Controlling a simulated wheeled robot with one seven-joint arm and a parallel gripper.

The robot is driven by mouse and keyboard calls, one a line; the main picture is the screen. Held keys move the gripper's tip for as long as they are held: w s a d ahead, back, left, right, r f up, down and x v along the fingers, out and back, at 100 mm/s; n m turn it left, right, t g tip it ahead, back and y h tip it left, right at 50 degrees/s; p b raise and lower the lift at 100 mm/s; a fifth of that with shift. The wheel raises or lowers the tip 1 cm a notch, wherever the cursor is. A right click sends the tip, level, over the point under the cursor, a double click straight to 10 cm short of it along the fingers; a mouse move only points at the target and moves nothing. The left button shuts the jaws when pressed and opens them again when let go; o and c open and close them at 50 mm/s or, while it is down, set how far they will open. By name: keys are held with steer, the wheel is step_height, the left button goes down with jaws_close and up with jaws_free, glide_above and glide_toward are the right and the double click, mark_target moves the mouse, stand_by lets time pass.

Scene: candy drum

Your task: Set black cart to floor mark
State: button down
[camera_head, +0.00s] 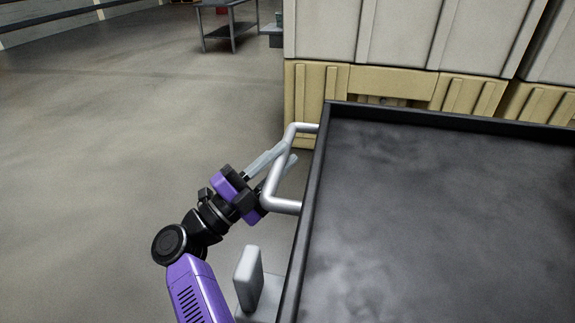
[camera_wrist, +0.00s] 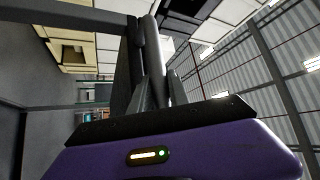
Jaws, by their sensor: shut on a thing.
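The black cart (camera_head: 440,220) fills the right side of the head view; its flat tray top is empty and has a raised rim. A silver tubular handle (camera_head: 283,205) sticks out from its left side. My gripper (camera_head: 281,157) is at this handle, with its fingers on either side of the bar, shut on it. In the wrist view the handle bar (camera_wrist: 149,60) runs up between the two fingers (camera_wrist: 155,92). The dark cart edge (camera_wrist: 60,14) shows at the upper left there. No floor mark shows in either view.
Stacked pale and yellow crates (camera_head: 400,45) stand right behind the cart. A metal table (camera_head: 230,22) stands far back. A grey upright block (camera_head: 248,278) is close to the cart's near left edge. The concrete floor (camera_head: 110,130) to the left is clear.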

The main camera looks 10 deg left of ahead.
steer(key=shift+a, duration=0.3)
steer(key=c, duration=1.3)
jaws_free()
steer(key=shift+o, duration=0.2)
steer(key=v, duration=0.7)
steer(key=shift+s+a+f, duration=0.15)
steer(key=shift+s, duration=0.1)
